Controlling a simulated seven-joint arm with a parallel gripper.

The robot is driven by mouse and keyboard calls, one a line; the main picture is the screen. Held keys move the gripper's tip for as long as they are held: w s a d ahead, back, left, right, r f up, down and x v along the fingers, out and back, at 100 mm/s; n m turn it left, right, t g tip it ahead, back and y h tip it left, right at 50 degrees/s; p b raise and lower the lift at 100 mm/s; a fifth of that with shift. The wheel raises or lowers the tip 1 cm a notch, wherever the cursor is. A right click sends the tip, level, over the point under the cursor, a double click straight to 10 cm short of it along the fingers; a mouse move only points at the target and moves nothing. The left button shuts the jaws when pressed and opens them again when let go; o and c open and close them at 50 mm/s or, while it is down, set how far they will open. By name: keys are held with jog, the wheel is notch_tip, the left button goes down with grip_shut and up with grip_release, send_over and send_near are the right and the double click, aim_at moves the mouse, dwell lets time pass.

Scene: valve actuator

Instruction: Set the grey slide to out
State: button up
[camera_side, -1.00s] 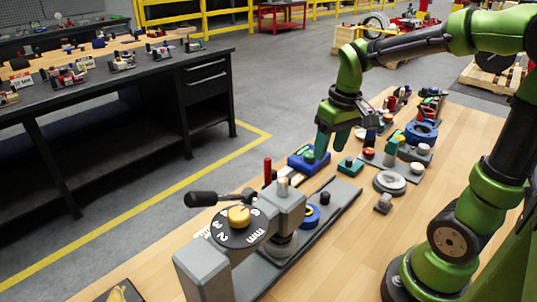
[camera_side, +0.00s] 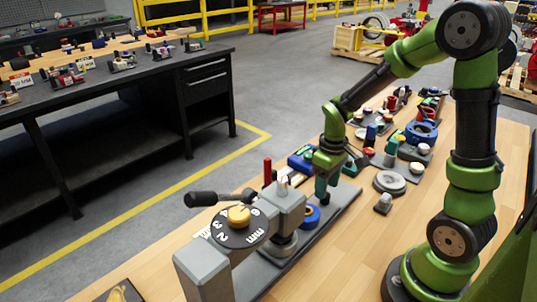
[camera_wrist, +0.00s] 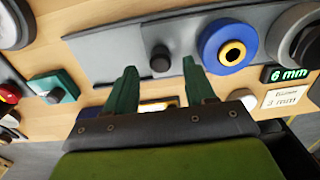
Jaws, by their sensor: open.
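The grey slide's flat plate (camera_wrist: 170,30) runs across the top of the wrist view, with a dark round knob (camera_wrist: 160,58) on it. My gripper (camera_wrist: 159,70) is open, its two green fingers apart, with the knob appearing between the fingertips. Whether the fingers touch the knob or are still above it I cannot tell. In the side view my gripper (camera_side: 322,188) is low over the far part of the long grey base (camera_side: 345,195); the knob is hidden there.
A blue ring with a yellow centre (camera_wrist: 230,46) sits close right of the fingers. A 6 mm display (camera_wrist: 288,74) is further right. A green block with a dark knob (camera_wrist: 54,90) is at left. The grey press with a numbered dial (camera_side: 238,228) stands nearer the side camera.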

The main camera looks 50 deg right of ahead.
jog(key=shift+f, duration=1.85)
grip_shut()
